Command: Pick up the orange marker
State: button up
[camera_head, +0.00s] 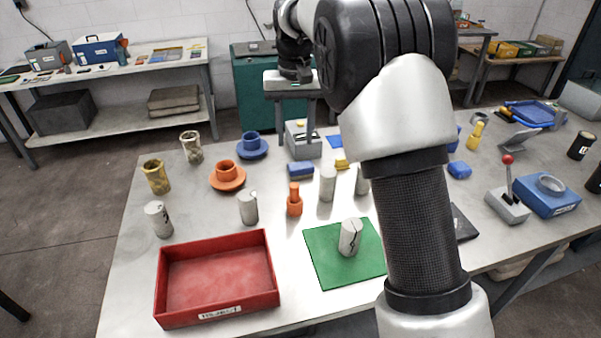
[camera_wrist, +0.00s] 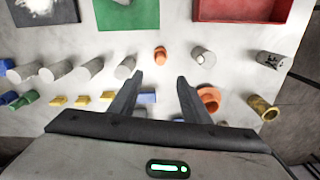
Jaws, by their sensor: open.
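The orange marker (camera_head: 294,199) stands upright on the metal table, with a wide lower part and a narrower top.
A red tray (camera_head: 266,298) lies at the front left. Several grey cylinders stand around the marker, one (camera_head: 350,237) on the green mat. An orange cup on a saucer (camera_head: 227,176) is behind left, and a blue block (camera_head: 301,171) is behind. Bare table surrounds the marker closely.

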aim_at(294, 185)
jog(key=f, duration=1.2)
jog(key=w+f, duration=0.1)
jog(key=f, duration=0.5)
jog(key=shift+a+f, duration=0.2)
grip_shut()
